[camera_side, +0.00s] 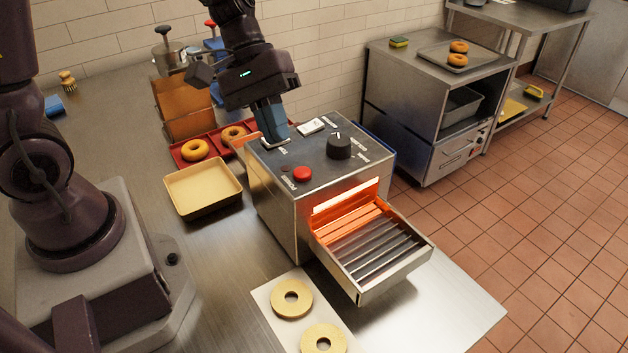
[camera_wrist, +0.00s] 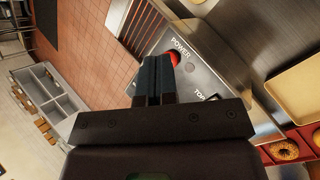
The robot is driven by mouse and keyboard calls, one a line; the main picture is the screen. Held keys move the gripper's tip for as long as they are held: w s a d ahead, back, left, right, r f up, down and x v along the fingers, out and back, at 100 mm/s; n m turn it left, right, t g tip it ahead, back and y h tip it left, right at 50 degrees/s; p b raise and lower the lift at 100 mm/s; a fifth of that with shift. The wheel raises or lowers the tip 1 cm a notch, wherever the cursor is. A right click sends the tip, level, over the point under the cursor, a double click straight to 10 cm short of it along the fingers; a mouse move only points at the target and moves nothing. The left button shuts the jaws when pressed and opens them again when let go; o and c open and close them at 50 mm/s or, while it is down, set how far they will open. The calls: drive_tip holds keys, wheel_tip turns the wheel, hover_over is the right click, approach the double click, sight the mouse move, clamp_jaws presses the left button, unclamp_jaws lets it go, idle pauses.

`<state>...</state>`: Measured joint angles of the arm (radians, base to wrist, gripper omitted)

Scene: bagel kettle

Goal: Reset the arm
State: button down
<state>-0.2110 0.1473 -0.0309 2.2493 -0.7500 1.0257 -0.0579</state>
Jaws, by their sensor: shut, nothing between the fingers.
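My gripper (camera_side: 273,124) points down over the back left part of the control panel on the steel toaster oven (camera_side: 275,205). Its fingers are shut together with nothing between them, and the tips are close to the panel; I cannot tell whether they touch it. A switch near the tips is partly hidden. In the wrist view my closed gripper (camera_wrist: 154,62) covers part of the panel, next to the red power button (camera_wrist: 174,57). The red button (camera_side: 302,174) and a black knob (camera_side: 339,146) show on the panel in the side view. The oven glows orange inside.
The oven's slatted tray (camera_side: 372,252) sticks out at the front. A beige tray (camera_side: 203,188) and red trays with bagels (camera_side: 194,150) lie to the left. Two pale rings (camera_side: 292,297) lie on a board in front. A steel cart (camera_side: 430,100) stands behind right.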

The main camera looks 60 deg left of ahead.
drive_tip(key=s+a+r+m+t+y, duration=0.5)
drive_tip(key=s+r+m+y, duration=0.2)
drive_tip(key=s+r+m, duration=0.1)
drive_tip(key=shift+v, duration=1.15)
drive_tip(key=shift+s, duration=0.1)
